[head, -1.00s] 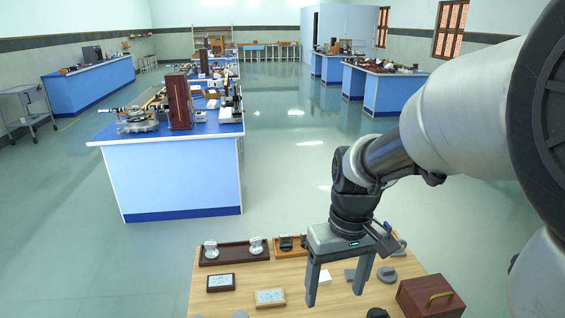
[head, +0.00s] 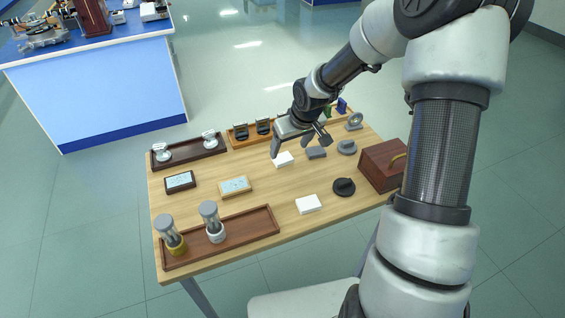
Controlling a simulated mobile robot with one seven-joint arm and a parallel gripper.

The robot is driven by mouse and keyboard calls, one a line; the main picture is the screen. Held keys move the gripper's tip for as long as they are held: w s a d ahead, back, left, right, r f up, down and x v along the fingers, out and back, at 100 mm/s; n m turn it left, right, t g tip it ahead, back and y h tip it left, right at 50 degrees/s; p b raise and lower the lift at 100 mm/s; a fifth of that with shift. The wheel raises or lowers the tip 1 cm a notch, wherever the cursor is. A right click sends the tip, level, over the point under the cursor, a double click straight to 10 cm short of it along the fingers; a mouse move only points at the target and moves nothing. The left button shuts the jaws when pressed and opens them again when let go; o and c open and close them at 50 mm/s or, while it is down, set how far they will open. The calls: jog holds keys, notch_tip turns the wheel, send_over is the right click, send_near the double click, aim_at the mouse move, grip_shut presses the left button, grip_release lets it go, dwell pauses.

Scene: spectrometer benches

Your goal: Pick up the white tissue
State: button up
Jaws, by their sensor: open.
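Two small white flat pieces lie on the wooden table in the head view. One white piece (head: 284,160) is near the middle, close to my gripper. The other white piece (head: 309,203) is nearer the front edge. Either could be the white tissue; I cannot tell which from their shape. My gripper (head: 300,148) is open and empty, pointing down above the back middle of the table, with the first white piece just under its left finger. Whether the finger touches it is not clear.
The wooden table (head: 206,186) also holds a front tray (head: 252,226) with two jars, a back tray (head: 188,152), two framed plates, a grey block (head: 316,153), a black round piece (head: 343,187) and a brown box (head: 382,165). A blue bench (head: 100,95) stands behind.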

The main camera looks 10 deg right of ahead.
aim_at(283, 158)
jog(key=x, duration=0.3)
jog(key=b+x, duration=0.1)
jog(key=x, duration=0.3)
jog(key=shift+w+a+f, duration=0.1)
jog(key=shift+w+a, duration=0.1)
jog(key=shift+w, duration=0.15)
jog(key=c, duration=1.1)
